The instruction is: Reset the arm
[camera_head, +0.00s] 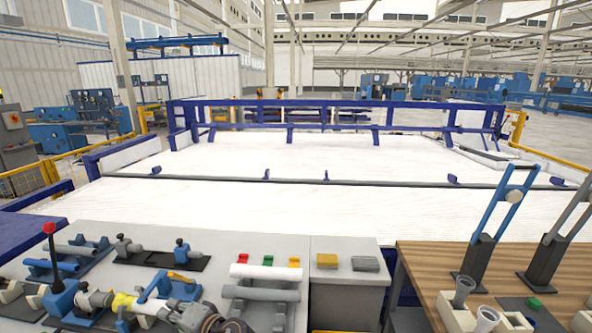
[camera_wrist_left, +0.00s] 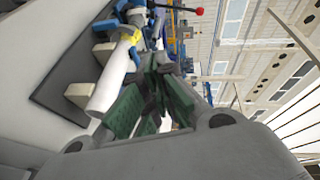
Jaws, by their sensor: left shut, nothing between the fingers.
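My right gripper is out of view.
A grey worktop (camera_head: 345,295) carries pale pipes on a rack (camera_head: 265,272), blue clamps and a red-knobbed lever (camera_head: 49,228). A wooden table (camera_head: 425,262) at the right holds tilted levers and cups. A blue-framed white bed (camera_head: 290,160) lies beyond.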

